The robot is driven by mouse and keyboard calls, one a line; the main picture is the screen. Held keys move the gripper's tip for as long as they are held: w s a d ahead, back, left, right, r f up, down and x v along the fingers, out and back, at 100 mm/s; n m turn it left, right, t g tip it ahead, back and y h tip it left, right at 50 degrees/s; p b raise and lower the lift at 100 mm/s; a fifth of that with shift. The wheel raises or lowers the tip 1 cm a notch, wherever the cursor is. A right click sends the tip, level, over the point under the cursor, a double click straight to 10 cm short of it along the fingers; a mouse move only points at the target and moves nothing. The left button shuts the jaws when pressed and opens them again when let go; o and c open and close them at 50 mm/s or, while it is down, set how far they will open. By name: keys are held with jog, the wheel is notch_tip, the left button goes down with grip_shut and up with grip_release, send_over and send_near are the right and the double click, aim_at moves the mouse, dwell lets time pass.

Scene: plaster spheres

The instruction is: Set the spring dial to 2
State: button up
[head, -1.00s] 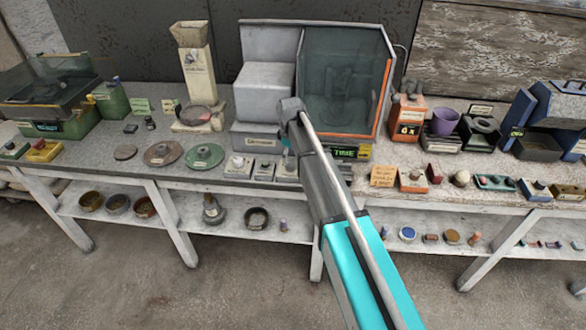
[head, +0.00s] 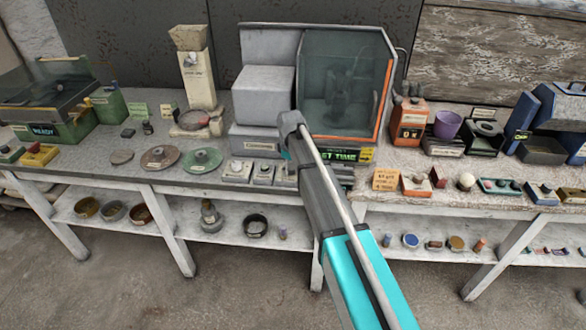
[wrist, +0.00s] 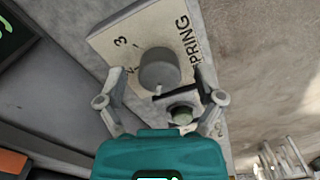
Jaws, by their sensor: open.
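In the wrist view a pale plate marked SPRING (wrist: 130,38) carries a round grey knob, the spring dial (wrist: 160,66). A 3 and another, partly hidden mark are printed left of the knob. A small pale mark shows at the knob's near edge; I cannot tell surely which number it points to. My gripper (wrist: 157,84) is open, with one finger on each side of the knob's near edge. I cannot tell whether either finger touches it. A second dark round part (wrist: 182,114) lies nearer, between the fingers. In the head view my arm hides the gripper.
A row of small pale control boxes (head: 238,171) stands along the bench front, below the grey machine with a glass front (head: 342,85). Its display (head: 337,154) is lit. Discs (head: 201,161) lie left. A small orange box (head: 415,185) and a purple cup (head: 447,124) stand right.

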jog(key=shift+c, duration=0.2)
jog(key=c, duration=1.1)
jog(key=shift+d, duration=0.35)
jog(key=shift+a, duration=0.3)
jog(key=shift+m, duration=0.3)
jog(key=shift+w+a+m, duration=0.1)
jog(key=shift+a+m, duration=0.05)
jog(key=shift+m, duration=0.65)
jog(key=m, duration=0.9)
jog(key=shift+m, duration=0.3)
